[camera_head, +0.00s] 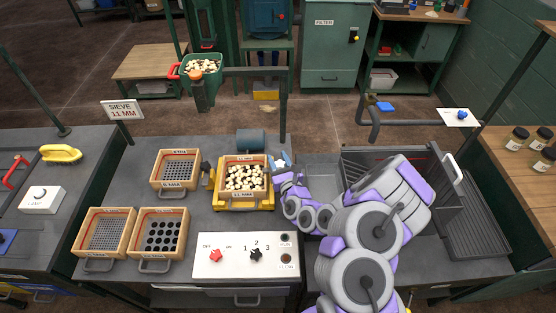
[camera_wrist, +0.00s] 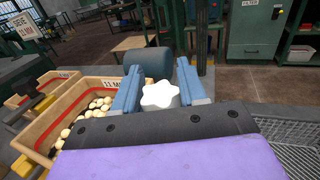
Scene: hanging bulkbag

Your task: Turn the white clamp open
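The white clamp is a lobed, star-shaped knob (camera_wrist: 160,96) in the wrist view, beside the right side of the 11 mm sieve. My gripper (camera_wrist: 160,84) has its two blue fingers spread apart, one on each side of the knob. The knob shows between them, close to the palm; I cannot tell whether either finger touches it. The sieve is a wooden frame holding pale pieces, seated on a yellow base.
Empty sieves (camera_head: 176,171) lie on the bench to the left.

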